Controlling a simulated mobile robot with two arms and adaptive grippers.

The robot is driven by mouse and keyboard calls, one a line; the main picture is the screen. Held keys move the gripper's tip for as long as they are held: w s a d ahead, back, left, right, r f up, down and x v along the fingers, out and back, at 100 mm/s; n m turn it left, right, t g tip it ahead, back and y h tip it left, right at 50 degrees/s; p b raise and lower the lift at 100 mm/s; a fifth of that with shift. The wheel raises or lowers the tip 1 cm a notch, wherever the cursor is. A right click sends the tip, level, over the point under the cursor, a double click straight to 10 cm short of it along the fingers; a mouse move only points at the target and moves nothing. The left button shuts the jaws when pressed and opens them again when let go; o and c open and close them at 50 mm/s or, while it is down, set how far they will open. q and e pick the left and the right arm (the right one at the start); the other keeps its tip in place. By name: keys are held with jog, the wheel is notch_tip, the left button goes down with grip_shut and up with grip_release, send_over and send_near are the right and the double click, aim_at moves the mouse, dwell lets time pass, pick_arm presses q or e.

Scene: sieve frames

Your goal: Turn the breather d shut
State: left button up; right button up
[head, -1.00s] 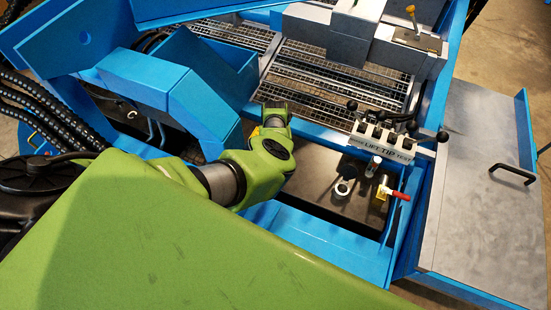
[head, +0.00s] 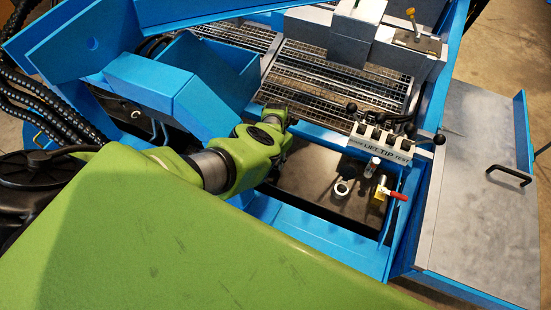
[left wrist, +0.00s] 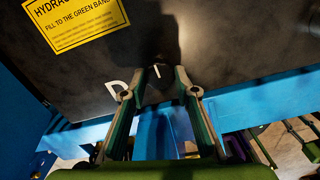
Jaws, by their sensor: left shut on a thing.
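The breather d, a dark knob (left wrist: 157,92), sits on a black panel in the left wrist view, with a white letter D on the panel to its left. A short white mark shows at the top of the knob. My left gripper (left wrist: 161,78) has one finger on each side of the knob and is shut on it. In the head view the breather and my left fingertips are hidden behind the left arm's wrist. My right gripper is in neither view now.
A yellow hydraulic label (left wrist: 75,20) is on the panel. In the head view, a lever block (head: 383,145), a round white-rimmed fitting (head: 343,188) and a red-handled valve (head: 396,194) are right of the arm. Blue frame walls (head: 330,237) surround the black panel.

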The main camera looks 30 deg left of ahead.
pick_arm(q)
jog(key=shift+m, duration=0.3)
jog(key=o, duration=1.1)
